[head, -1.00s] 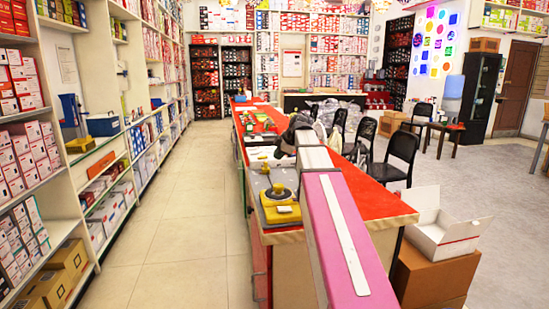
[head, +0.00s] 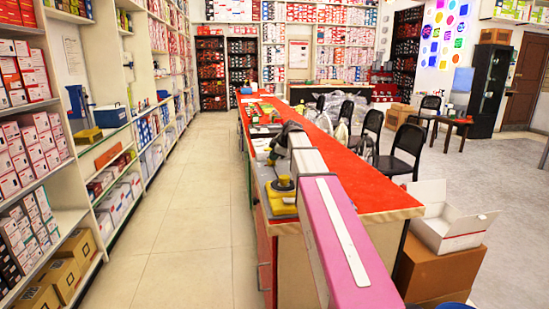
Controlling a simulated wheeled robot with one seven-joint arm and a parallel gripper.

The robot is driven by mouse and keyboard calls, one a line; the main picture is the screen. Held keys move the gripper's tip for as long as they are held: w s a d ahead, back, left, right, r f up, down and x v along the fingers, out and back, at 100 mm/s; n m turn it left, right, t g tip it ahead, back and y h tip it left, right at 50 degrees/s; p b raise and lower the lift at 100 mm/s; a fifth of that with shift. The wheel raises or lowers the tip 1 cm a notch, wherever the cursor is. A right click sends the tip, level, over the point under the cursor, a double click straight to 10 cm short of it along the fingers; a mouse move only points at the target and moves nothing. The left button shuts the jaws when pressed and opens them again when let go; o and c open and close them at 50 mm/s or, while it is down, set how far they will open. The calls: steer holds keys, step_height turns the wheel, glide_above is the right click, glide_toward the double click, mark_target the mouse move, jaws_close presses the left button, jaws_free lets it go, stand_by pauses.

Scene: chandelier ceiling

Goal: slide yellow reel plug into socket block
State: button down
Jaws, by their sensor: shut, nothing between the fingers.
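A yellow reel (head: 283,184) with a dark round top lies on a grey board on the near left part of the red counter. A yellow part shows at its front, but I cannot tell whether it is the plug. I cannot make out the socket block for certain. My gripper (head: 272,158) is small and dark at the end of my arm, above the counter just beyond the reel and apart from it. Its fingers are shut and empty. My pink and white arm link hides part of the counter to the right of the reel.
The long red counter (head: 375,190) runs away from me, with small items along its far left part. Black chairs (head: 403,152) stand along its right side. An open white box (head: 452,220) sits on a brown carton at right. The tiled aisle (head: 190,220) at left is clear.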

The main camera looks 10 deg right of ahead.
steer(key=w, duration=0.5)
steer(key=shift+w, duration=0.2)
stand_by(0.3)
